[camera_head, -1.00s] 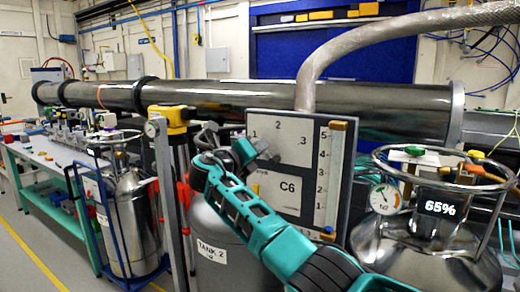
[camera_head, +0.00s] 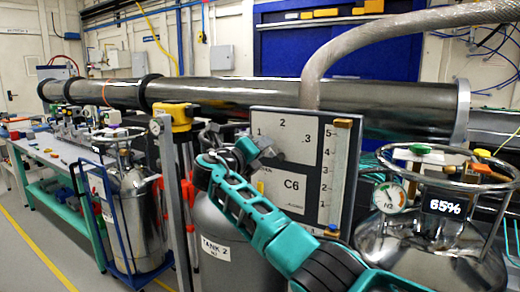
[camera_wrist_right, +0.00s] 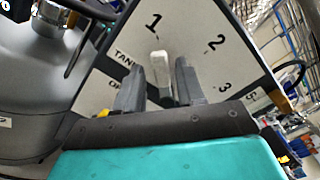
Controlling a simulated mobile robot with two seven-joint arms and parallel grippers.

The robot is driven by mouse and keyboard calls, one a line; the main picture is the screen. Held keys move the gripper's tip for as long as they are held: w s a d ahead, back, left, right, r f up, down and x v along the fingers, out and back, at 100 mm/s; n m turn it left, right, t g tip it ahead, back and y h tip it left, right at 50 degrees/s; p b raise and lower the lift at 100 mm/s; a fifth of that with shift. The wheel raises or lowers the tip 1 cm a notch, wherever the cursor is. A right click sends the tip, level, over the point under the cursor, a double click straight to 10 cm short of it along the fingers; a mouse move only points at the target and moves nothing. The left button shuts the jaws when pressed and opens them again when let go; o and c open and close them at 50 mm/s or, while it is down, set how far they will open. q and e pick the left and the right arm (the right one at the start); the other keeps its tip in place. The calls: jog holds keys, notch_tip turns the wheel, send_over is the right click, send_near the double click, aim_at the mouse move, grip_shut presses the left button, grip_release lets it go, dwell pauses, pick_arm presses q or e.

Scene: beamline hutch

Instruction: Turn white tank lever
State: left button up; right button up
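A white lever (camera_wrist_right: 160,68) shows in the right wrist view on the light face of a panel, near the number 1 and partly covered lettering that begins "TAN". My right gripper (camera_wrist_right: 159,85) is open, with one dark finger on each side of the lever's lower end in the picture. I cannot tell whether either finger touches it. In the head view my right gripper (camera_head: 257,150) is at the left part of the numbered panel (camera_head: 292,205) and hides the lever there. My left gripper is not in view.
A grey tank (camera_head: 222,262) labelled TANK 2 stands below my right arm. A steel tank (camera_head: 425,255) with a gauge and a 65% display is at the right. A large steel pipe (camera_head: 300,95) runs behind the panel. Floor shows at the far left.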

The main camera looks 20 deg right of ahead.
jog(key=shift+o, duration=0.2)
jog(key=shift+s+a, duration=0.1)
jog(key=v, duration=1.2)
jog(key=shift+s+a, duration=0.2)
jog(key=shift+s, duration=0.05)
